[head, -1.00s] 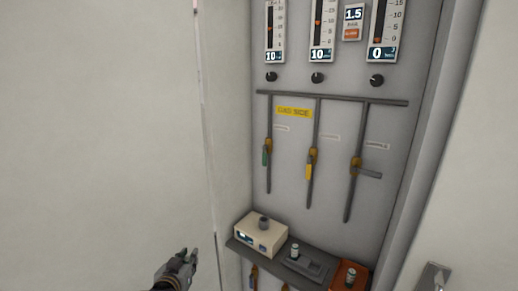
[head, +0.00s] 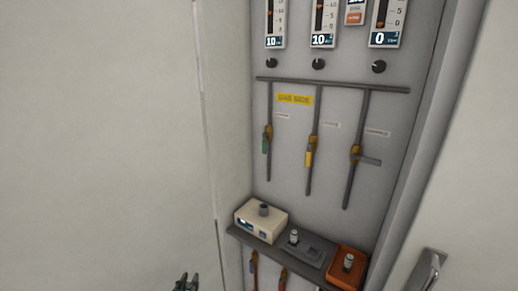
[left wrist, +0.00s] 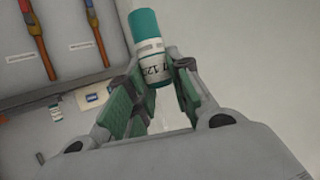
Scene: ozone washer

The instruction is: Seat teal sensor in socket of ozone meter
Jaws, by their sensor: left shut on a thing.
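My left gripper (head: 187,283) shows at the bottom edge of the head view, left of the shelf and below its level in the picture. In the left wrist view its fingers (left wrist: 155,95) are shut on the teal sensor (left wrist: 146,28), a white-labelled cylinder with a teal cap that sticks out past the fingertips. The sensor cannot be made out in the head view. The ozone meter appears to be the cream box (head: 251,228) on the shelf's left end, with a dark round socket (head: 263,210) on top. My right gripper is not in view.
The dark shelf (head: 262,246) also carries a grey holder (head: 318,254) with a small cylinder and an orange box (head: 333,274) with another cylinder. Pipes with valves and gauges line the panel above. A door handle (head: 427,270) stands at right. White wall fills the left.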

